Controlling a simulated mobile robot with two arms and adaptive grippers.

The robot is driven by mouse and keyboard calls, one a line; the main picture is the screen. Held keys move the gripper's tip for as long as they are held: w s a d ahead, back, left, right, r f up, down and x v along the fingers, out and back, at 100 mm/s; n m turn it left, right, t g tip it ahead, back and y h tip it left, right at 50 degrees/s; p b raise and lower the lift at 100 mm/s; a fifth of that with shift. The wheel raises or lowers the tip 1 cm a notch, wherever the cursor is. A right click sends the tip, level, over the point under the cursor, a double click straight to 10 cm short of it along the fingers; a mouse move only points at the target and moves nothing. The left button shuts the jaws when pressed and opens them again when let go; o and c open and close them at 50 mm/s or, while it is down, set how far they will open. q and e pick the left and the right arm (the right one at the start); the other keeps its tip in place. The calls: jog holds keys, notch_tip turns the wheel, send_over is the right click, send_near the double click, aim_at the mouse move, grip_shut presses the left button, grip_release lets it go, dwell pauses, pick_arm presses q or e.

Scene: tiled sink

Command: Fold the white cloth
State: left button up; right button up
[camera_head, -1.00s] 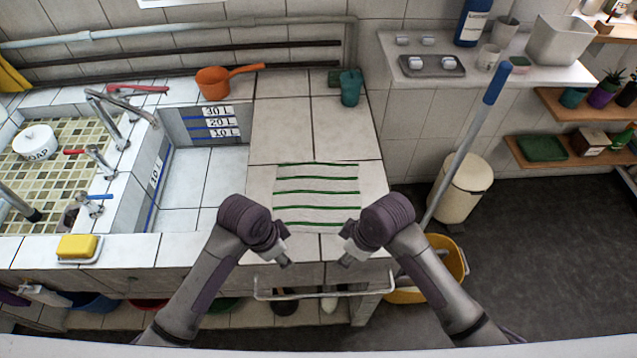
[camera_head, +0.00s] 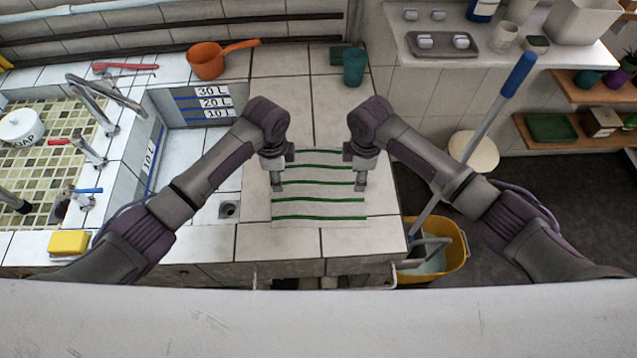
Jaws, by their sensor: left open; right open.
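The white cloth (camera_head: 319,196) with several green stripes lies flat and spread out on the tiled counter in front of me. My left gripper (camera_head: 277,186) is open and points down at the cloth's left edge. My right gripper (camera_head: 360,186) is open and points down at the cloth's right edge. Both are about midway along its length and hold nothing. Whether the fingertips touch the cloth I cannot tell. The arms hide small parts of the cloth's far corners.
An orange pot (camera_head: 207,62) and a green cup (camera_head: 354,68) stand on the counter behind the cloth. The basin (camera_head: 190,150) lies to the left, with a yellow sponge (camera_head: 69,241) on its front ledge. A yellow bucket (camera_head: 440,255) with a blue-handled mop stands at the right.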

pick_arm(q)
jog(key=shift+w+f, duration=0.25)
jog(key=shift+f, duration=0.8)
pick_arm(e)
jog(key=shift+w+f, duration=0.25)
jog(key=shift+f, duration=0.85)
pick_arm(q)
jog(key=shift+f, duration=0.15)
pick_arm(e)
jog(key=shift+f, duration=0.15)
pick_arm(q)
jog(key=shift+s, duration=0.2)
pick_arm(e)
jog(key=shift+s, duration=0.25)
pick_arm(q)
jog(key=shift+w+f, duration=0.1)
jog(key=shift+f, duration=0.15)
pick_arm(e)
jog(key=shift+w+f, duration=0.1)
jog(key=shift+f, duration=0.15)
pick_arm(q)
jog(key=shift+r, duration=0.1)
jog(key=c, duration=0.5)
pick_arm(e)
jog(key=shift+r, duration=0.1)
jog(key=c, duration=0.5)
pick_arm(q)
grip_shut()
pick_arm(e)
grip_shut()
